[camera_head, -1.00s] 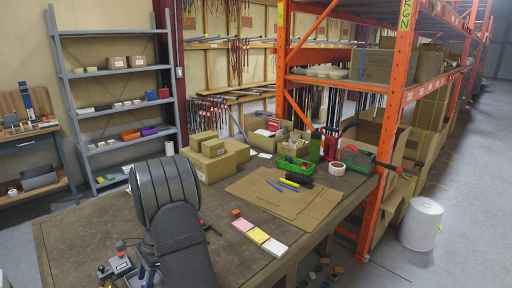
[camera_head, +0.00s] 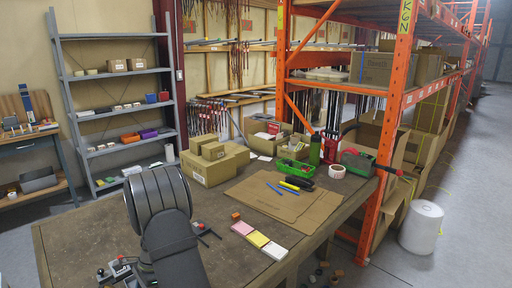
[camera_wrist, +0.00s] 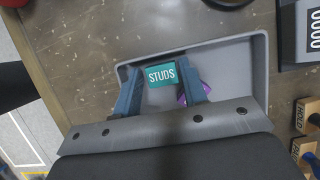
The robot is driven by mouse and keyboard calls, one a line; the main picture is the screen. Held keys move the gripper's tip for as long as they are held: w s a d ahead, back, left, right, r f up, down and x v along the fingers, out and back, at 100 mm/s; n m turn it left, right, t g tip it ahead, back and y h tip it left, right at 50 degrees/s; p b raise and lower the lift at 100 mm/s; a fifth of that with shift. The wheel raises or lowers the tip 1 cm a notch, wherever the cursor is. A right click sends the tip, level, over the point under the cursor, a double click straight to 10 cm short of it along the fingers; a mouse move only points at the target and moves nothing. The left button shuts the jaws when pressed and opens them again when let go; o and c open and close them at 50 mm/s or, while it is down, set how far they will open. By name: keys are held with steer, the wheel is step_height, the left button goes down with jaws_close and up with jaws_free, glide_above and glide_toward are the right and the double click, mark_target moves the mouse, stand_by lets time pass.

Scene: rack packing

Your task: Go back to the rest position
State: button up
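My gripper (camera_wrist: 160,84) shows in the wrist view with its two blue fingers spread apart. It hangs over a grey tray (camera_wrist: 232,52). A teal piece labelled STUDS (camera_wrist: 161,75) shows between the fingers, with a gap to the left finger, so it does not look gripped. A purple thing (camera_wrist: 181,99) is partly hidden by the right finger. In the head view my dark arm stands at the front left of the workbench (camera_head: 75,235), and it hides the gripper and the tray.
Pink, yellow and white pads (camera_head: 259,240) lie right of my arm. Beyond are flat cardboard (camera_head: 270,203), a green bin (camera_head: 293,170) and stacked boxes (camera_head: 209,168). In the wrist view, wooden blocks (camera_wrist: 305,115) and a dark block marked with zeros (camera_wrist: 300,35) sit to the right.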

step_height(320, 180, up, 5)
steer(key=shift+w+f, duration=0.15)
steer(key=shift+f, duration=0.05)
steer(key=w+d+r, duration=0.2)
steer(key=d+r, duration=0.5)
steer(key=d, duration=0.5)
steer(key=w+d+f+n+t+h, duration=0.1)
steer(key=w+d+n+h, duration=0.1)
steer(key=n, duration=1.1)
steer(key=w+d+f+n+t+h, duration=0.1)
steer(key=d+n+h, duration=0.4)
steer(key=n, duration=0.9)
steer(key=shift+w+d+t+h, duration=0.2)
steer(key=shift+w+t+h, duration=0.3)
steer(key=shift+w, duration=0.35)
